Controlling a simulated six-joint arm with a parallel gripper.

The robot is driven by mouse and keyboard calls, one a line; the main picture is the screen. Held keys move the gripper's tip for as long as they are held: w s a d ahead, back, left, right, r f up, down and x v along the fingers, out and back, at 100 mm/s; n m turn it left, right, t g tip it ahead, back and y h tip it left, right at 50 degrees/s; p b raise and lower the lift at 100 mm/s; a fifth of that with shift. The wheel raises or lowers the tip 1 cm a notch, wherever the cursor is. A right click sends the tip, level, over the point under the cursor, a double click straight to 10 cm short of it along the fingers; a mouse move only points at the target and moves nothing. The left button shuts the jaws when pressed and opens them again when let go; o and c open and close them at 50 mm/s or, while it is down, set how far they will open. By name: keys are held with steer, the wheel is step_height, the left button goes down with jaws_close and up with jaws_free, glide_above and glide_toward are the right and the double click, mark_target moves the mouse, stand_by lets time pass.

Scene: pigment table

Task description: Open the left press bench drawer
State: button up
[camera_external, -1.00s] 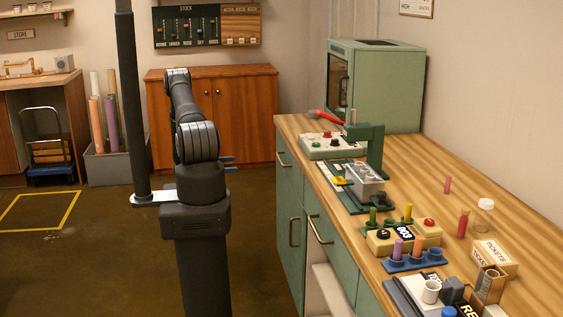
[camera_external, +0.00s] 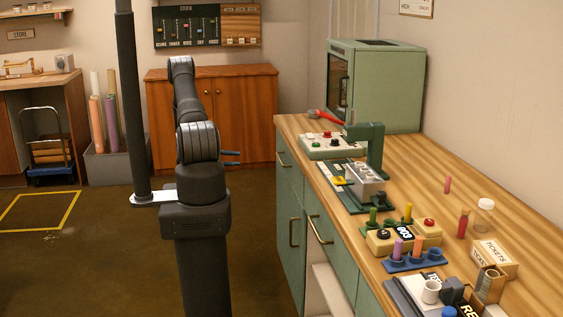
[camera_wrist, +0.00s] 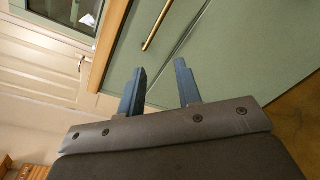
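The green press bench has a left drawer (camera_external: 284,176) at its far end, flush with the front, with a brass handle (camera_external: 283,158). In the wrist view a brass handle (camera_wrist: 160,22) lies on a green panel (camera_wrist: 128,45), beyond my fingertips. My gripper (camera_wrist: 158,76) is open and empty, its two blue fingers apart. In the external view its fingers (camera_external: 231,158) point right, towards the bench front, with a gap between them and the drawer handle.
Below the drawer is a green door with an upright handle (camera_external: 293,232). Another drawer handle (camera_external: 319,230) is nearer the camera. The wooden benchtop (camera_external: 405,180) holds a small press (camera_external: 372,150) and a green oven (camera_external: 385,85). The floor before the bench is clear.

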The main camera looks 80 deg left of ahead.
steer(key=w+d+f+m+g, duration=0.1)
steer(key=w+m, duration=0.8)
steer(key=w, duration=0.9)
steer(key=shift+w, duration=0.25)
jaws_close()
